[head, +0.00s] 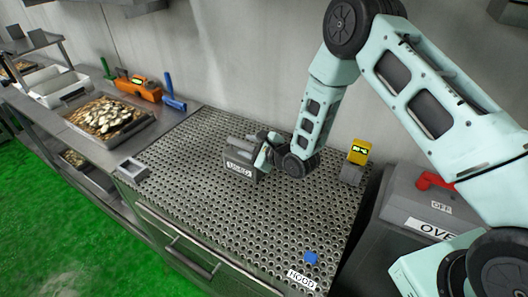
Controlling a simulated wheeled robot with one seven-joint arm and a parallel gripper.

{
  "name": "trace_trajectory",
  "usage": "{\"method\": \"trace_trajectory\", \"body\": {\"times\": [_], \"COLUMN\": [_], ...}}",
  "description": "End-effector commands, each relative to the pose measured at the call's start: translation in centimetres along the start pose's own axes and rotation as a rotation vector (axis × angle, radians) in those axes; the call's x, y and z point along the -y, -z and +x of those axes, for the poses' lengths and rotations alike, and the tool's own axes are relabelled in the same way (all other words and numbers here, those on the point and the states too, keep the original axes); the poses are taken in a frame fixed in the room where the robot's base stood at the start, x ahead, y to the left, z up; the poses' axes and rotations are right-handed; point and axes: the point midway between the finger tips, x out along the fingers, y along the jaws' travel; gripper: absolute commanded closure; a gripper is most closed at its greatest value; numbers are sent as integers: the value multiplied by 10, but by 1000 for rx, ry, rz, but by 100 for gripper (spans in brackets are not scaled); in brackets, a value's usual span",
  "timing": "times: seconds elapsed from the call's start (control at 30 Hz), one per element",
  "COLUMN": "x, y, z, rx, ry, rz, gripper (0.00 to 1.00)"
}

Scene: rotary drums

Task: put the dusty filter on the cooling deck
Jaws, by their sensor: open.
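The cooling deck appears to be the perforated metal top (215,215) in the middle of the head view. A grey box-shaped piece (238,157) with a white label stands on it, left of centre; it may be the dusty filter, but I cannot read its label surely or see dust. My gripper (263,156) is open, low over the deck, right beside the grey piece's right end. I cannot tell whether the fingers touch it. My wrist hides part of the deck behind.
A yellow device (358,153) stands at the deck's back right, and a blue knob (310,257) near its front right. A small square metal dish (132,168) sits at the left edge. A food tray (105,118) and an orange device (138,89) lie farther left.

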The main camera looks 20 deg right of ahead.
Motion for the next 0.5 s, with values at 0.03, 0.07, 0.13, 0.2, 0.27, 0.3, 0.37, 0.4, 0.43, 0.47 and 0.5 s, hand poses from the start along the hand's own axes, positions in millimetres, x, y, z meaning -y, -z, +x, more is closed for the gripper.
{"method": "trace_trajectory", "body": {"times": [0.03, 0.07, 0.13, 0.2, 0.27, 0.3, 0.37, 0.4, 0.43, 0.47, 0.5], "x": [-1, 0, -1, -1, -1, -1, -1, 0, 0, 0, -1], "y": [2, 3, 3, 3, 3, 3, 2, 2, 2, 2, 2], "z": [-10, -16, -30, -45, -57, -64, -74, -80, -83, -87, -90], "rx": [-1, -2, -2, -2, -1, -1, -1, -1, -1, -1, -1], "ry": [1, 2, 3, 1, 2, 2, 1, 2, 3, 2, 1], "rz": [1, 1, 2, 2, 1, 1, 1, 1, 1, 0, 0], "gripper": [59, 59, 59, 59, 59, 59, 59, 59, 59, 59, 59]}}
